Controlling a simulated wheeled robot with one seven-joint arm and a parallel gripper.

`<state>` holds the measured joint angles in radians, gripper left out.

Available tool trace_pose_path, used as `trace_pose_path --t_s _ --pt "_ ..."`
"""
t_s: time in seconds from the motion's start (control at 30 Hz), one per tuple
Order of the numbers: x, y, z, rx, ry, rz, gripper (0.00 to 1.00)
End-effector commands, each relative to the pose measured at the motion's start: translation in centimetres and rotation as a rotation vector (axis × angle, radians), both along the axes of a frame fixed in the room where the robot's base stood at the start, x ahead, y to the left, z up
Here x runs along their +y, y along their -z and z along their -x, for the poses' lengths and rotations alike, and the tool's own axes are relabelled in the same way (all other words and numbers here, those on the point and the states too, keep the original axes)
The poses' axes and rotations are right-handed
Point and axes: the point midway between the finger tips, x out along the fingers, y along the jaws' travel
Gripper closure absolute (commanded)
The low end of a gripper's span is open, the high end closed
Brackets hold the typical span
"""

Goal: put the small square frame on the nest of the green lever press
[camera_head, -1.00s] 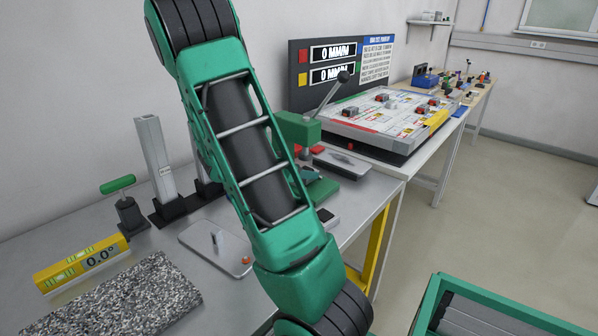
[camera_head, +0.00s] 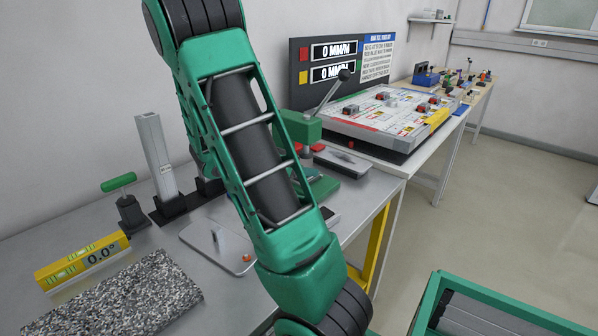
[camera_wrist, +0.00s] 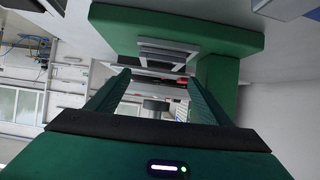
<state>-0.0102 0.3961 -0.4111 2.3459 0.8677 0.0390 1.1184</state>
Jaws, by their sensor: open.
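The green lever press (camera_head: 298,128) stands on the grey bench behind my arm, its lever raised with a black knob. Part of its green base (camera_head: 322,188) shows. In the wrist view the base (camera_wrist: 110,22) is at the top, with a dark and silver stepped block (camera_wrist: 168,47) at the nest. I cannot tell whether the small square frame is part of this stack; I cannot pick it out elsewhere. My gripper (camera_wrist: 157,78) is open, its two fingers apart beside the block. A grey round part (camera_wrist: 155,106) shows between the fingers. My arm hides much of the press in the head view.
A grey tray (camera_head: 205,248) with a small upright piece lies left of my arm. Another tray (camera_head: 342,163) lies right of the press. A yellow level (camera_head: 82,262), a granite plate (camera_head: 130,300) and a square post (camera_head: 155,150) stand left. A panel board (camera_head: 375,115) is behind.

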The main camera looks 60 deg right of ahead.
Motion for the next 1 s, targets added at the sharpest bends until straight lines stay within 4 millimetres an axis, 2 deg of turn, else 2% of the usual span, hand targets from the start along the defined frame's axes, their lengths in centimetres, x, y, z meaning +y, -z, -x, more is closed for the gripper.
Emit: trace_pose_path --t_s 0.1,0.3,0.5,0.67,0.77,0.87,1.0 --pt "2.4 -1.3 -0.4 -0.004 -0.005 -0.001 0.27" --pt "5.8 -3.2 -0.8 -0.003 -0.004 -0.001 0.27" --pt "7.9 -4.4 -0.9 -0.003 -0.001 0.0 0.27" --pt "8.6 -4.6 -0.6 0.005 0.001 -0.018 0.27" --pt "9.1 -4.0 0.6 0.034 -0.002 -0.089 0.27" --pt "10.1 -3.0 2.7 0.09 -0.026 -0.223 0.27" --pt "13.2 -1.6 5.9 0.184 -0.125 -0.458 0.27"
